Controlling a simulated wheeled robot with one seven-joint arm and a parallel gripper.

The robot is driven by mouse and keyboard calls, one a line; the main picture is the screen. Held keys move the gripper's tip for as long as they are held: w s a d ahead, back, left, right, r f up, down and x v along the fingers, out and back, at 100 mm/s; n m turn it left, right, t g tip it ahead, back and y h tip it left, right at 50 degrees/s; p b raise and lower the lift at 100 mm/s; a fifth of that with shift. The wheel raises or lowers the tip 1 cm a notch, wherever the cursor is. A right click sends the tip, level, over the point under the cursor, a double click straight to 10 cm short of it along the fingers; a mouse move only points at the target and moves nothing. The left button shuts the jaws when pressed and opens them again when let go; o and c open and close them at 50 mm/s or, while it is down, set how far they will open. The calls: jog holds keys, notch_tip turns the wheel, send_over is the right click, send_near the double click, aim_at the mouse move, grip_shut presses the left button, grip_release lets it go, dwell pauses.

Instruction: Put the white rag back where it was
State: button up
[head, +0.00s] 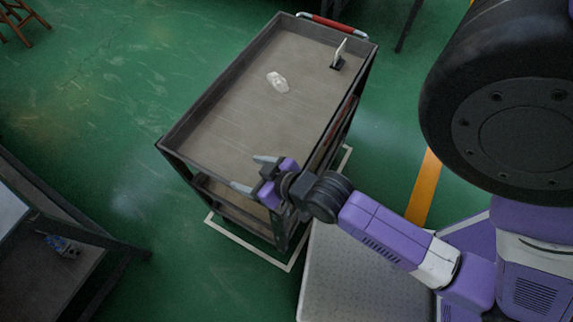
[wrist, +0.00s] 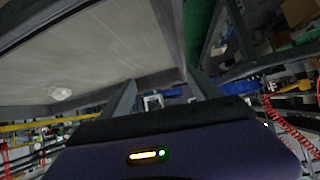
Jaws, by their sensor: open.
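The white rag (head: 277,82) lies crumpled on the top tray of the grey cart (head: 225,115), toward its far half. In the wrist view, a small white lump that looks like the rag (wrist: 60,93) shows on the tray surface at the left. My gripper (head: 250,172) is open and empty, over the near end of the cart, well apart from the rag. Its two fingers (wrist: 160,98) also show in the wrist view, spread with nothing between them.
A small white upright piece on a dark base (head: 338,57) stands at the tray's far right corner. The cart has raised rims and a red handle (head: 335,24). A dark shelf (head: 50,240) stands at the lower left. Green floor is clear between them.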

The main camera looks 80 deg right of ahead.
jog(key=s+a+r+n+t+y, duration=0.2)
jog(key=s+a+r, duration=0.3)
jog(key=r, duration=0.2)
jog(key=s+a+r+n+t+y, duration=0.2)
jog(key=s+a+r, duration=0.3)
jog(key=r, duration=0.3)
jog(key=shift+s+a+n+t, duration=0.25)
jog(key=shift+s+n+t, duration=0.15)
jog(key=shift+s, duration=0.2)
